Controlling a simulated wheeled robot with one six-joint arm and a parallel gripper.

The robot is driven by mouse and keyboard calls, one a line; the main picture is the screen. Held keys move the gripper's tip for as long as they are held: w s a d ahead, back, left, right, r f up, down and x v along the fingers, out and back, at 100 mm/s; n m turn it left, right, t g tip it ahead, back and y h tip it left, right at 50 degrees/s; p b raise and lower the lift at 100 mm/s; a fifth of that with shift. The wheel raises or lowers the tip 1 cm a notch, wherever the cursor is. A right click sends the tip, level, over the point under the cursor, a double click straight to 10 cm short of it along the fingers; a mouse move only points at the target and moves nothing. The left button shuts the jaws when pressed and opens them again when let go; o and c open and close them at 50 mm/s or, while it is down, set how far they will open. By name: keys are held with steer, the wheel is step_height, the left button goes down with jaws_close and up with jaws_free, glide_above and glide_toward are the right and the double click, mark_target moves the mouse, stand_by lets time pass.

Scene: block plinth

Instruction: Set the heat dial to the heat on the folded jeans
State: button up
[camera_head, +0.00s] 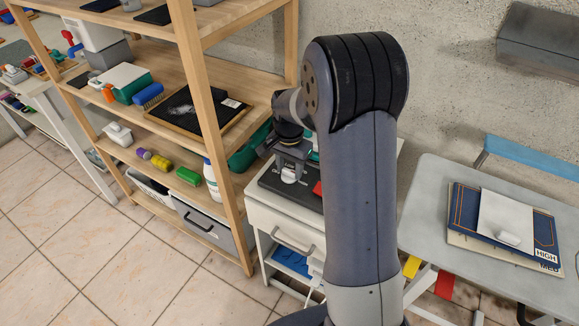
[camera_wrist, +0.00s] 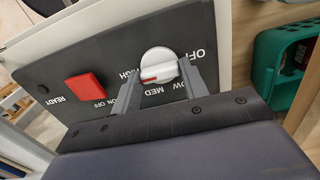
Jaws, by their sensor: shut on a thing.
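My gripper (camera_wrist: 160,78) has one finger on each side of the white heat dial (camera_wrist: 158,62) and is shut on it. The dial has a red mark on the side toward MED and HIGH; I cannot tell exactly which word it meets. The words OFF, LOW, MED and HIGH appear upside down around it on the dark panel (camera_wrist: 95,50). In the head view, my gripper (camera_head: 290,160) reaches down to the dial (camera_head: 290,175). The folded dark blue jeans (camera_head: 470,208), with orange stitching, lie on the ironing board (camera_head: 430,215). A tag at their corner reads HIGH.
A red ON/OFF switch (camera_wrist: 84,87) is beside the dial. A white folded cloth (camera_head: 508,218) lies on the jeans, and a beige one tagged MED (camera_head: 480,247) lies under them. A wooden shelf (camera_head: 205,110) stands close on the left. A green bin (camera_wrist: 300,60) is nearby.

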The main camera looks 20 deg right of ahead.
mark_target(289, 170)
steer(key=o, duration=1)
step_height(289, 170, up, 11)
steer(key=shift+f, duration=0.1)
step_height(289, 170, down, 11)
steer(key=shift+r, duration=0.1)
stand_by(0.6)
